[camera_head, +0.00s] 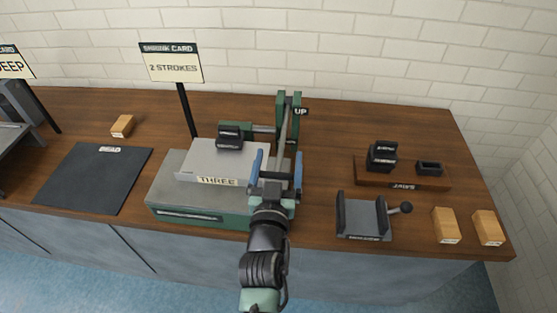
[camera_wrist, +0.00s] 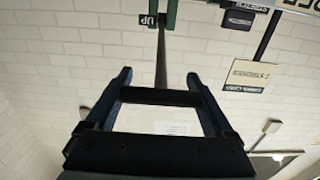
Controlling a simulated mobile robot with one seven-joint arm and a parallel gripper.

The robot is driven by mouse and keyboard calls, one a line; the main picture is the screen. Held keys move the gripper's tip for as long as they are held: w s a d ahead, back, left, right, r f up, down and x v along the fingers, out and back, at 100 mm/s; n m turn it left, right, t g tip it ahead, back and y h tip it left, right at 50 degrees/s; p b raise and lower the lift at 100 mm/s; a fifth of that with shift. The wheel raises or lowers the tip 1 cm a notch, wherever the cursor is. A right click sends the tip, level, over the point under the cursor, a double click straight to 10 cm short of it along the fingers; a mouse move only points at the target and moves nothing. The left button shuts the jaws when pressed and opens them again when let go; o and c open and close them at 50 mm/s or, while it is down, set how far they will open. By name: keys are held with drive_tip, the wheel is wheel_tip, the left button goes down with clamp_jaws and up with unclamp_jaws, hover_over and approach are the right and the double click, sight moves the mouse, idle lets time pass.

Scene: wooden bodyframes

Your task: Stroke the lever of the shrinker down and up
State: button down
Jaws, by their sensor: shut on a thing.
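The shrinker has a grey and green base (camera_head: 170,197), a green upright frame (camera_head: 281,105) and a lever (camera_head: 283,130) marked UP near its top. The lever's rod (camera_wrist: 162,60) runs down to a dark crossbar handle (camera_wrist: 160,96) in the wrist view. My gripper (camera_head: 277,172) is in front of the frame, its two blue fingers at either end of the handle. It is shut on the handle, which shows between the fingers (camera_wrist: 160,85). A grey sheet labelled THREE (camera_head: 212,168) lies on the base. A card (camera_head: 172,63) reads 2 STROKES.
A black mat (camera_head: 95,180) and a wooden block (camera_head: 122,126) lie left. Right are a grey vise-like fixture (camera_head: 361,217), a JAWS board (camera_head: 400,180) with black pieces, and two wooden blocks (camera_head: 446,225). A tiled wall stands behind.

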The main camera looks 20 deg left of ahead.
drive_tip(key=shift+g, duration=0.8)
drive_tip(key=r+p, duration=0.2)
drive_tip(key=p, duration=0.3)
drive_tip(key=w+r+p, duration=0.1)
drive_tip(key=r+p, duration=0.1)
drive_tip(key=p, duration=0.2)
drive_tip(key=shift+a+r+p, duration=0.15)
drive_tip(key=shift+r+p, duration=0.2)
drive_tip(key=shift+r, duration=0.05)
drive_tip(key=r+p, duration=0.1)
drive_tip(key=p, duration=0.1)
drive_tip(key=w+r+g+p, duration=0.1)
drive_tip(key=p, duration=0.1)
drive_tip(key=r+h+p, duration=0.1)
drive_tip(key=p, duration=0.1)
drive_tip(key=shift+w+a+r+g+p, duration=0.2)
drive_tip(key=shift+w+r+g+p, duration=0.1)
drive_tip(key=shift+g+p, duration=0.1)
drive_tip(key=w+a+r+p, duration=0.2)
drive_tip(key=w+r, duration=0.4)
drive_tip(key=r, duration=0.2)
drive_tip(key=shift+w+r+g, duration=0.15)
drive_tip(key=shift+w+g, duration=0.15)
drive_tip(key=shift+c, duration=0.6)
unclamp_jaws()
drive_tip(key=shift+o, duration=0.6)
drive_tip(key=shift+w+f, duration=0.15)
drive_tip(key=shift+f, duration=0.1)
